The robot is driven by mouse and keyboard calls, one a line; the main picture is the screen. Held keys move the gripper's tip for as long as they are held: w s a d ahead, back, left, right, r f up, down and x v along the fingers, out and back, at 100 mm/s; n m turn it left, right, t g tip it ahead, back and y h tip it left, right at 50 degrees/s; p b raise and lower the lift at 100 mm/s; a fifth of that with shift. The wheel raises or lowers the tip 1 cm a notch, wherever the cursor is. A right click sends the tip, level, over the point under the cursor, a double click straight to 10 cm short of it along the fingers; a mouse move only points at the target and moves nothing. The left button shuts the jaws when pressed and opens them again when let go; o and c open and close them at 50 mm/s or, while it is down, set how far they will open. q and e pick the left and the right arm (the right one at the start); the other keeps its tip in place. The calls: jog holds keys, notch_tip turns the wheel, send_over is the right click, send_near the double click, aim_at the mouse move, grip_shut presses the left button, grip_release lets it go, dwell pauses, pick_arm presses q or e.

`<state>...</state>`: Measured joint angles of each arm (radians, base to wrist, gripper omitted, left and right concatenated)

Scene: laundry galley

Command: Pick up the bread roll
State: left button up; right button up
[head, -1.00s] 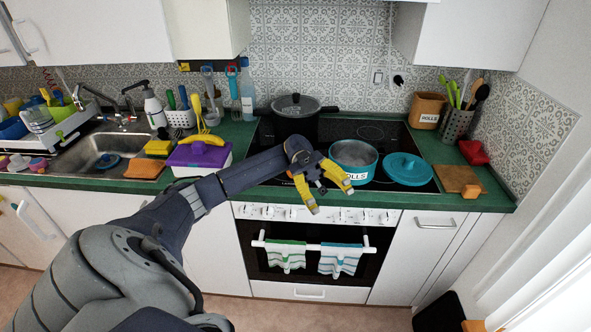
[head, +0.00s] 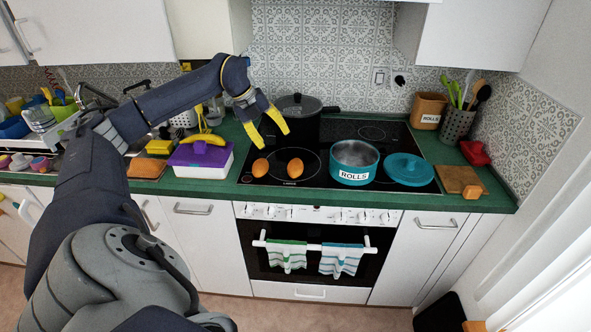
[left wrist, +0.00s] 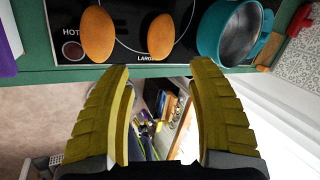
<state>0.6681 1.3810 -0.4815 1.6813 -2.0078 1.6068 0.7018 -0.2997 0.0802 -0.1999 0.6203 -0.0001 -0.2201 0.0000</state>
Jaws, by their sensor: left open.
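Two brown oval bread rolls lie side by side on the left part of the black cooktop, the left roll (head: 260,167) and the right roll (head: 295,167). In the left wrist view, the left roll (left wrist: 98,34) and the right roll (left wrist: 161,36) lie beyond the fingertips. My left gripper (head: 273,140) has yellow fingers, open and empty, pointing down above and behind the rolls, apart from both. Its fingers also show in the left wrist view (left wrist: 160,68). A teal pot labelled ROLLS (head: 354,163) stands to the right of the rolls. My right gripper is not in view.
A black pot (head: 297,125) stands behind the rolls, close to my left gripper. A teal lid (head: 407,168) lies right of the teal pot. A white box with purple lid (head: 201,158) and a banana (head: 203,138) stand left. The cooktop in front of the rolls is clear.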

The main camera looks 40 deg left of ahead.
aim_at(292, 164)
pick_arm(q)
jog(key=x, duration=1.5)
jog(key=shift+s+d+f, duration=0.1)
jog(key=shift+d+f, duration=0.05)
jog(key=shift+f, duration=0.1)
jog(key=shift+c, duration=0.3)
jog(key=c, duration=1)
jog(key=shift+o, duration=0.2)
